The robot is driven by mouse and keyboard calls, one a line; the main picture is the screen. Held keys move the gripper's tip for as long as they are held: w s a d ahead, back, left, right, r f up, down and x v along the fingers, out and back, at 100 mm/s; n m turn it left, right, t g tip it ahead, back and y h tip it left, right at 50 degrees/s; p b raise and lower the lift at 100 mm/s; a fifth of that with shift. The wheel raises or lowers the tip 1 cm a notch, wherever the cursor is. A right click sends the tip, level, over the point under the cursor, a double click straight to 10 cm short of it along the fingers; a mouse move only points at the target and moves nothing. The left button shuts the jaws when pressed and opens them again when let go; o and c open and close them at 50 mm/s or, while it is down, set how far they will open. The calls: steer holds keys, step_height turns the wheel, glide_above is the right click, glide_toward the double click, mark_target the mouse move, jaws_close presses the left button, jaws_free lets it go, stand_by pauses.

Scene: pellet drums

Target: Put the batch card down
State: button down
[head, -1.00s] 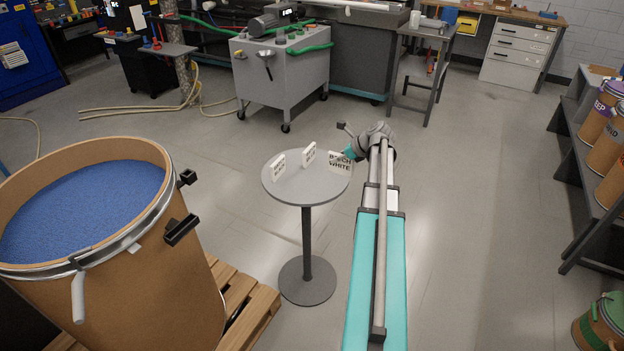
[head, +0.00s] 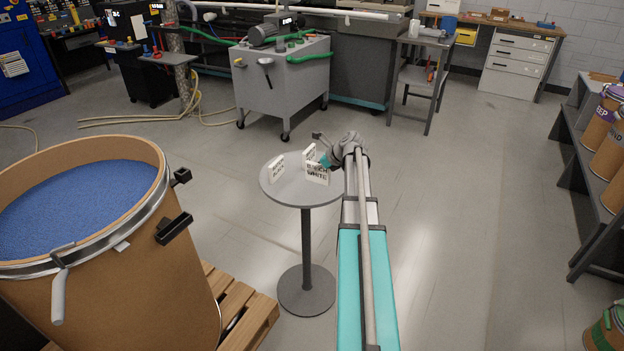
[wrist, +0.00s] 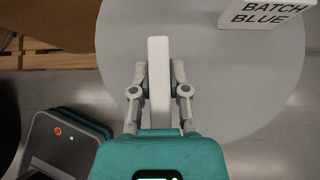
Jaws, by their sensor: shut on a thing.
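My gripper (head: 327,161) is shut on a white batch card (head: 317,174) marked BATCH WHITE, upright over the right part of the small round grey table (head: 300,196). In the wrist view, my gripper (wrist: 158,90) has a finger on each side of the card (wrist: 158,60), seen edge-on. I cannot tell whether its lower edge touches the tabletop. A BATCH BLUE card (wrist: 265,14) shows at the wrist view's upper right.
A grey wheeled machine (head: 285,85) stands behind the table. A shelf with drums (head: 607,150) is at far right.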

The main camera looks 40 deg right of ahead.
mark_target(312, 175)
steer(key=shift+w+a+f+b, duration=0.2)
steer(key=shift+w+f+b, duration=0.2)
steer(key=shift+f+b, duration=1.6)
steer(key=shift+f, duration=0.05)
steer(key=shift+f, duration=0.15)
steer(key=c, duration=0.6)
jaws_free()
steer(key=shift+r, duration=0.3)
steer(key=shift+s+d+r+p, duration=0.2)
steer(key=shift+s+r+p, duration=0.25)
steer(key=shift+s+p, duration=0.1)
steer(key=shift+p+v, duration=3.55)
steer(key=shift+v, duration=1.7)
